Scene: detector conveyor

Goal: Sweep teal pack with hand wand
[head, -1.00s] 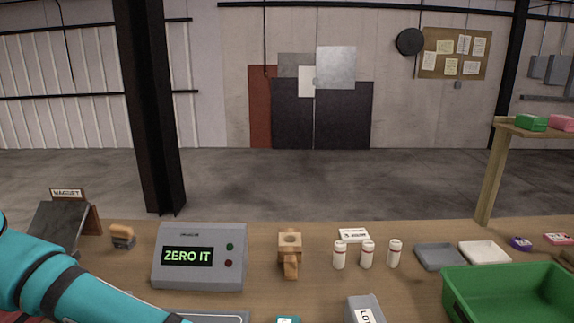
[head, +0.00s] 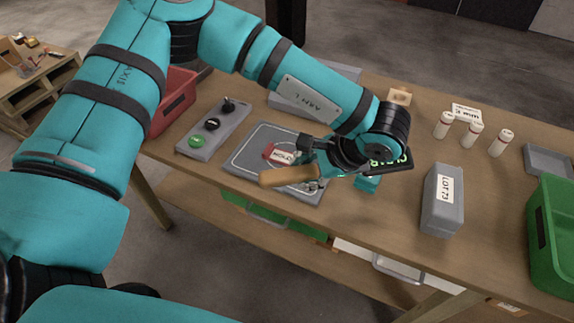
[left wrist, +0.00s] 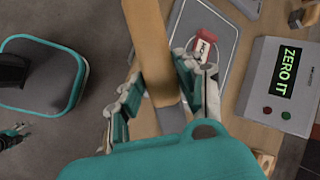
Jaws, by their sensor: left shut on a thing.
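The teal pack (head: 367,184) lies on the table and shows only in part below a dark flat head with green lettering (head: 398,164). This looks like the head of the hand wand. My left gripper (head: 318,172) is shut on the wand's tan handle (head: 286,175), which sticks out to the left. In the left wrist view the left gripper's fingers (left wrist: 160,92) clasp the handle (left wrist: 148,40) from both sides; the wand's head and the pack are hidden there. Part of what seems my right gripper (left wrist: 12,138) shows at the lower left edge of that view, too small to read.
A grey outlined tray (head: 248,158) with a red-and-white tagged piece (head: 280,155) lies under the handle. A grey LOT 73 box (head: 442,205) stands right of the pack. Several white bottles (head: 473,134) and a green bin (head: 553,230) are further right. The "ZERO IT" console (left wrist: 283,82) stands behind.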

